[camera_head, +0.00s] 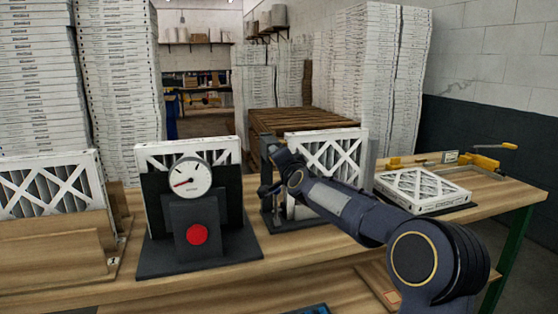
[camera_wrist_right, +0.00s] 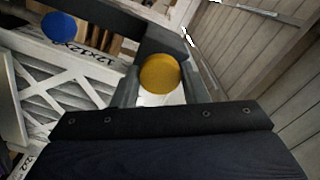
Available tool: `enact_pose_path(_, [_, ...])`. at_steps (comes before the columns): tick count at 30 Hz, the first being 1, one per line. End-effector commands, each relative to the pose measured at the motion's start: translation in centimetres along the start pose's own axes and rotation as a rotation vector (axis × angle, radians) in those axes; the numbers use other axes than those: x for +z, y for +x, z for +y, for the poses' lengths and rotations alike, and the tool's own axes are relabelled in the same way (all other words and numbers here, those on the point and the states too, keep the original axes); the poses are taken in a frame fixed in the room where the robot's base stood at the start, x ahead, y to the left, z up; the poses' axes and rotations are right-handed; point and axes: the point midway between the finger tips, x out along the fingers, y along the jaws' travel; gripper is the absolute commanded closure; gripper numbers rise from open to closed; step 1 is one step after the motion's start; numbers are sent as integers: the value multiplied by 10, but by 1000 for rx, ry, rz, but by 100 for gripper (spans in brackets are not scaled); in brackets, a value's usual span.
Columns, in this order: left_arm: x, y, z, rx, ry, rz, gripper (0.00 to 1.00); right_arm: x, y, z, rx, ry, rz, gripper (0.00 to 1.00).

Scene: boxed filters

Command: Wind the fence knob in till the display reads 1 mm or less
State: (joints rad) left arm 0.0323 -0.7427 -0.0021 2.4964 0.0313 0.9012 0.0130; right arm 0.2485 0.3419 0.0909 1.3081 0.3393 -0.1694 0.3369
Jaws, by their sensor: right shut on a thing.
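In the right wrist view a round yellow knob (camera_wrist_right: 160,73) sits between the fingers of my right gripper (camera_wrist_right: 165,85), which is shut on it. A round blue knob (camera_wrist_right: 59,28) is apart from the gripper at upper left. In the head view my right gripper (camera_head: 268,190) is at the dark stand with an upright white-framed filter (camera_head: 328,157); the yellow knob is hidden there. A small display (camera_head: 450,156) shows on the yellow-armed fixture at the back right, too small to read. My left gripper is not in view.
A dark stand with a round dial (camera_head: 192,178) and red button (camera_head: 197,234) stands left of my arm. A wooden rack (camera_head: 60,245) holds a filter at far left. Another filter (camera_head: 422,188) lies flat at right. Tall filter stacks (camera_head: 375,80) stand behind the bench.

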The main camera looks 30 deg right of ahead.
Motion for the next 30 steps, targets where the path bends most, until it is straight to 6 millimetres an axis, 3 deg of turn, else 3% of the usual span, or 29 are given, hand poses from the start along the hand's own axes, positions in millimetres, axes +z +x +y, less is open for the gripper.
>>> enact_pose_path(9, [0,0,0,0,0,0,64,0,0,1,1,0,-1,83])
enact_pose_path(10, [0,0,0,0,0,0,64,0,0,1,1,0,-1,56])
enact_pose_path(14, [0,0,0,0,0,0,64,0,0,1,1,0,0,39])
enact_pose_path(23, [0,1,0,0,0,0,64,0,-2,0,0,-1,0,39])
enact_pose_path(30, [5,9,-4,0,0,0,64,0,-35,1,-2,-1,1,39])
